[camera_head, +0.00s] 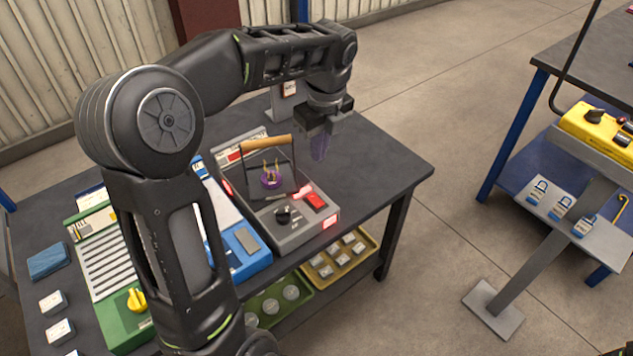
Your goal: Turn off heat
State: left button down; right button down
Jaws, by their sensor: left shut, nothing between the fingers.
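A grey furnace unit (297,232) stands on the dark table. It has a black knob (284,214), a red switch (314,200) that looks lit, and glowing red lights on its front corner. A wooden-handled frame (266,143) stands over a purple piece (271,178) at its top. My left gripper (320,148) hangs above the table, behind and to the right of the furnace unit. It is shut and empty, apart from the switch and the knob. My right gripper is not in view.
A blue unit (246,240) and a green unit with a yellow knob (137,299) stand to the left. Yellow (341,255) and green trays sit on the shelf below. The tabletop right of the furnace (385,170) is clear. Another bench with a yellow box (600,130) stands at right.

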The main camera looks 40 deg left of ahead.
aim_at(318, 201)
pick_arm(q)
jog(key=f, duration=0.4)
jog(key=a+f, duration=0.1)
jog(key=f, duration=0.8)
jog(key=shift+w+a, duration=0.15)
jog(key=shift+w, duration=0.1)
jog(key=shift+a+f, duration=0.1)
jog(key=shift+f, duration=0.35)
jog(key=shift+f, duration=0.3)
jog(key=shift+s, duration=0.1)
jog(key=shift+s+d, duration=0.2)
jog(key=shift+d, duration=0.6)
jog(key=shift+r, duration=0.1)
